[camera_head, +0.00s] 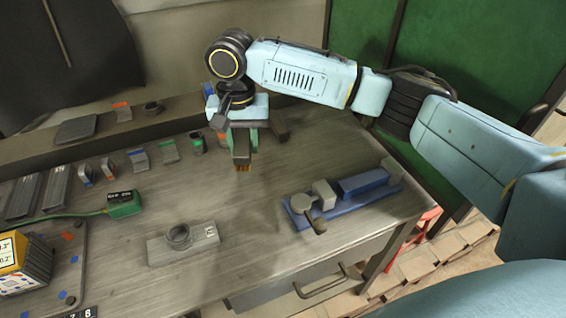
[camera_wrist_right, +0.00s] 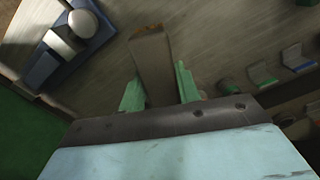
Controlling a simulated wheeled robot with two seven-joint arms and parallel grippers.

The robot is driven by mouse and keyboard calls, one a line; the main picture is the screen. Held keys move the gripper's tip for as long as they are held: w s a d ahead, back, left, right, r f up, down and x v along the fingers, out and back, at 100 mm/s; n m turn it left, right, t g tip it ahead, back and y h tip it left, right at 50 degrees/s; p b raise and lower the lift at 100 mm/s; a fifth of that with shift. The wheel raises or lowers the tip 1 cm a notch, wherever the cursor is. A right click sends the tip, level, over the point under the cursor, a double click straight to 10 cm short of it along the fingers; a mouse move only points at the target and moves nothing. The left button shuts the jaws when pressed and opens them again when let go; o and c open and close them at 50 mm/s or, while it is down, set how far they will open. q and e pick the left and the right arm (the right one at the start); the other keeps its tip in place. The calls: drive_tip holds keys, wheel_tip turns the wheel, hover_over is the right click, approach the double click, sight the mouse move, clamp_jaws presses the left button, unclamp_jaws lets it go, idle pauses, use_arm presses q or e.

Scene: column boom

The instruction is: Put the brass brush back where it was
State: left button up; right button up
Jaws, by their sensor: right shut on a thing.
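The brass brush (camera_head: 243,166) points down from my right gripper (camera_head: 243,148), its orange-brown bristle end lowest. My right gripper is shut on it over the back middle of the workbench (camera_head: 300,255). In the right wrist view the brush (camera_wrist_right: 153,65) is a grey-brown block between the green fingers of the gripper (camera_wrist_right: 158,92). Whether its tip touches the bench I cannot tell. My left gripper is not in view.
A green-marked cup (camera_head: 197,143) and several small colour-marked holders stand left of the gripper. A blue vise-like fixture (camera_head: 345,198) lies to the right. A grey block with a ring (camera_head: 183,245) is in front. The bench between them is clear.

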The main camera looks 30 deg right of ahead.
sight(284, 167)
drive_tip(key=w+d+f+m, duration=0.1)
drive_tip(key=d+f, duration=0.1)
drive_tip(key=d, duration=0.2)
drive_tip(key=w+d+f+m+b, duration=0.1)
drive_tip(key=d+f+m, duration=0.1)
drive_tip(key=d, duration=0.1)
drive_tip(key=w+d+f+m, duration=0.1)
drive_tip(key=d+f, duration=0.2)
drive_tip(key=d, duration=0.1)
drive_tip(key=shift+w+d+m, duration=0.25)
drive_tip(key=shift+d+m, duration=0.05)
drive_tip(key=shift+m, duration=0.1)
wheel_tip(284, 167, down, 6)
drive_tip(key=shift+r+b, duration=0.25)
drive_tip(key=shift+b, duration=0.3)
drive_tip(key=shift+f, duration=0.25)
drive_tip(key=shift+a, duration=0.1)
drive_tip(key=o, duration=1.1)
drive_tip(key=shift+f, duration=0.15)
drive_tip(key=shift+c, duration=0.2)
wheel_tip(284, 167, up, 12)
drive_tip(key=p, duration=0.1)
drive_tip(key=shift+r+p, duration=0.2)
drive_tip(key=shift+p, duration=0.15)
